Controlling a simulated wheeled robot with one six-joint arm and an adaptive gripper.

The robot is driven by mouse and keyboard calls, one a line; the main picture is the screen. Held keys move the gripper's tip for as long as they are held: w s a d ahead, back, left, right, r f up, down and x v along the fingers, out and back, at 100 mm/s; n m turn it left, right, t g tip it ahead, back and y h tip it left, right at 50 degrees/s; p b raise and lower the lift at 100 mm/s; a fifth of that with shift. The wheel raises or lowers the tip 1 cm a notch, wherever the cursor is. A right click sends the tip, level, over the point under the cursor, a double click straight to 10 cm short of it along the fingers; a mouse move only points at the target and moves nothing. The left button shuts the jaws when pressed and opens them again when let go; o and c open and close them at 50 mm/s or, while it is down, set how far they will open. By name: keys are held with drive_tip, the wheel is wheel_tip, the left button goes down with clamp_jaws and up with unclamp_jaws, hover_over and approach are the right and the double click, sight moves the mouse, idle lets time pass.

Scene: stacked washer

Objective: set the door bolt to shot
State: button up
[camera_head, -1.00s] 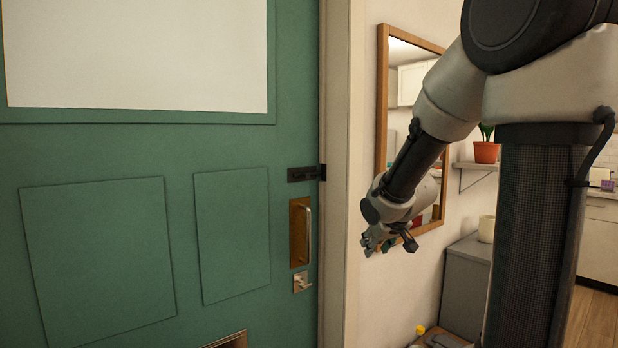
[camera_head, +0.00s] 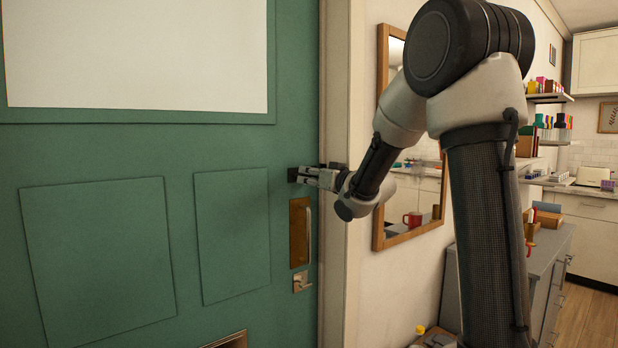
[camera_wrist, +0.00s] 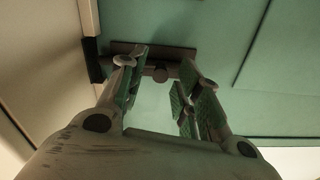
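The door bolt (camera_head: 292,174) is a dark fitting near the right edge of the green door (camera_head: 230,235). In the wrist view, the bolt's plate (camera_wrist: 175,52) runs across the top, with a small round knob (camera_wrist: 160,74) at its middle. My gripper (camera_head: 303,176) is at the bolt and hides most of it in the head view. In the wrist view my gripper (camera_wrist: 160,68) is open, with one finger on each side of the knob and gaps between. I cannot tell whether the fingertips touch the plate. A dark keeper (camera_wrist: 94,60) sits on the frame side.
A brass pull handle (camera_head: 300,232) and a small latch (camera_head: 302,282) sit below the bolt. The pale door frame (camera_head: 335,260) stands to the right. A wood-framed mirror (camera_head: 381,130) hangs beyond it, near my arm. A grey cabinet (camera_head: 545,275) stands further right.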

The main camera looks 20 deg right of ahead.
drive_tip(key=shift+w+a, duration=0.15)
drive_tip(key=shift+w, duration=0.35)
clamp_jaws()
